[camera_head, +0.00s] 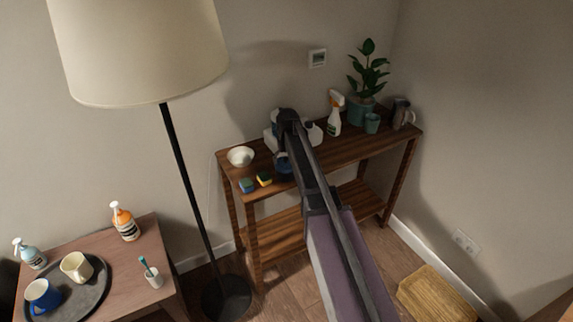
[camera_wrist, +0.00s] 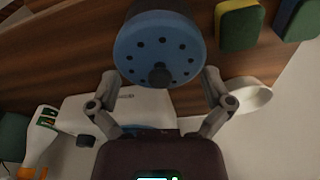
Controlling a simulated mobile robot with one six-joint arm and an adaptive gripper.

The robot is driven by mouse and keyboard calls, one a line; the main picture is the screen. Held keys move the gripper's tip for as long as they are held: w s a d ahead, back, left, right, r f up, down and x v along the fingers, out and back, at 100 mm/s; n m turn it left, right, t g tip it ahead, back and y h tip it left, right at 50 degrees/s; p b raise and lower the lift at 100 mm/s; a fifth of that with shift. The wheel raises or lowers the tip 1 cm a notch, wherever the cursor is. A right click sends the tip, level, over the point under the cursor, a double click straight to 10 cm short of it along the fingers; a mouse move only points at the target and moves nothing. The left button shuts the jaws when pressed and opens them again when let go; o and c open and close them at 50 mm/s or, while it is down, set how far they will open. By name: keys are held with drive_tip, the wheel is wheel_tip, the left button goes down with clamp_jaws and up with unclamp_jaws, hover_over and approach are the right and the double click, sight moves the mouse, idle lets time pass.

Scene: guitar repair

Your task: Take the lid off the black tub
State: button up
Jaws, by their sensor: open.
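In the wrist view, a round blue lid (camera_wrist: 135,52) with a ring of small dark holes and a dark central knob (camera_wrist: 160,75) faces the camera. A greyish body (camera_wrist: 160,6) shows at the top; I cannot tell whether it is the black tub. My gripper (camera_wrist: 160,77) is open and empty, with one finger on each side of the knob, wide apart from it. In the head view a small blue part (camera_head: 283,162) shows beside my arm, which hides most of that spot and the fingers.
A floor lamp (camera_head: 180,160) stands left.

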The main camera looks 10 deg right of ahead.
idle(0.3)
drive_tip(key=shift+s+r, duration=0.1)
clamp_jaws()
